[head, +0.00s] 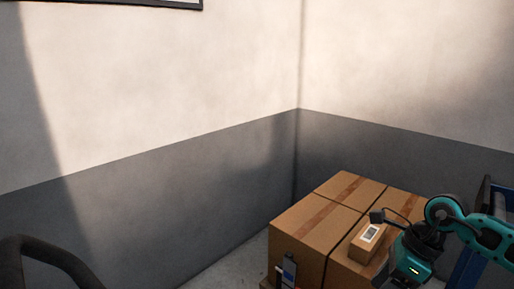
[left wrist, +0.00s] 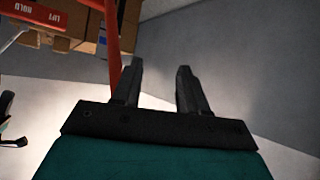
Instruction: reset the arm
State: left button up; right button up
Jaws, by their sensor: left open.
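My left gripper (left wrist: 157,75) shows in the left wrist view with its two dark fingers apart. Nothing is between them, and pale wall and floor lie beyond. My left gripper does not show in the head view. My right arm, teal and black, comes in from the right of the head view, bent over the near side of the cardboard boxes (head: 300,220). Its wrist is at the bottom edge, and its fingers do not show.
A small labelled box (head: 364,250) sits on the cardboard boxes near a wall corner. A blue frame (head: 468,268) stands at the right. A dark curved bar (head: 40,250) is at the lower left. Red bars (left wrist: 116,45) and brown boxes (left wrist: 75,15) are at the wrist view's upper left.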

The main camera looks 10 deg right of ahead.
jog(key=s+a+r+m+t+y, duration=0.1)
jog(key=a+r+m+t+y, duration=0.25)
jog(key=a+m+y, duration=0.5)
jog(key=s+a+r+m+t+y, duration=0.15)
jog(key=a+m+t+y, duration=0.3)
jog(key=a, duration=0.75)
jog(key=w+d+f+m+t+h, duration=0.1)
jog(key=d+f+m+t+h, duration=0.25)
jog(key=m, duration=0.65)
jog(key=w+d+f+m+t+h, duration=0.1)
jog(key=f+m+t+h, duration=0.1)
jog(key=m+t+h, duration=0.55)
jog(key=s+d+f+m+g+h, duration=0.2)
jog(key=s+f+m+g+h, duration=0.2)
jog(key=s+f+m+g, duration=0.8)
pick_arm(q)
jog(key=s+a+r+p, duration=0.1)
jog(key=a+r+p, duration=0.2)
jog(key=r+p, duration=0.8)
jog(key=p, duration=0.5)
jog(key=shift+s+r+y, duration=0.25)
jog(key=shift+r+y, duration=0.05)
jog(key=shift+y, duration=0.1)
pick_arm(e)
jog(key=d+r+m+t, duration=0.2)
jog(key=d+r+t, duration=0.1)
jog(key=r, duration=0.7)
jog(key=shift+w+h, duration=0.3)
jog(key=shift+w, duration=0.1)
jog(key=shift+d, duration=0.1)
